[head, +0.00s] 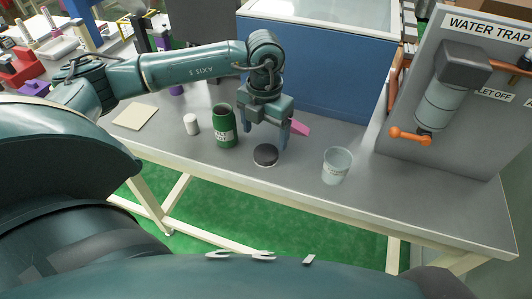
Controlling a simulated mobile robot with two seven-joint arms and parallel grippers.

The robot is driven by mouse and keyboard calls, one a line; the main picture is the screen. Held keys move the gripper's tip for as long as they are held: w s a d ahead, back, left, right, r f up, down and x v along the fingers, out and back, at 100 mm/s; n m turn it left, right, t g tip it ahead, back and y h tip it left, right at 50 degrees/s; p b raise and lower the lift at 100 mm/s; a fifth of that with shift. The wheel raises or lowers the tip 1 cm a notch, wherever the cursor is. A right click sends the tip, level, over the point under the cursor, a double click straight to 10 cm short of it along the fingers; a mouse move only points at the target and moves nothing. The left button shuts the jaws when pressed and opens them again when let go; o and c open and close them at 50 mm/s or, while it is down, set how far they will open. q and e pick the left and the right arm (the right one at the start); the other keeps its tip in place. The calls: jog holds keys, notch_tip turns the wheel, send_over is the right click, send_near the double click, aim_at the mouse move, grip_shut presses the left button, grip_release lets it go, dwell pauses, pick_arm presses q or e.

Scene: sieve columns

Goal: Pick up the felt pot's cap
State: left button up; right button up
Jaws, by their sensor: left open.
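A round dark cap (265,155) with a pale rim lies flat on the grey bench. A green pot (223,128) with a pale label and an open dark mouth stands to its left; the label is too small to read. My left gripper (269,143) points down with its jaws apart, just above and behind the dark cap. Nothing shows between its fingers, and I cannot tell whether a fingertip touches the cap. My right gripper is not in view.
A clear cup (336,165) stands right of the cap. A small white cylinder (191,124) and a beige pad (135,117) lie left. A pink object (299,126) is partly behind my gripper. A blue box (320,75) and grey water trap panel (455,150) bound the back and right.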

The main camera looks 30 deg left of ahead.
aim_at(266, 152)
pick_arm(q)
jog(key=f, duration=0.5)
jog(key=shift+s+d+f, duration=0.1)
jog(key=shift+s+d, duration=0.15)
jog(key=shift+d, duration=0.05)
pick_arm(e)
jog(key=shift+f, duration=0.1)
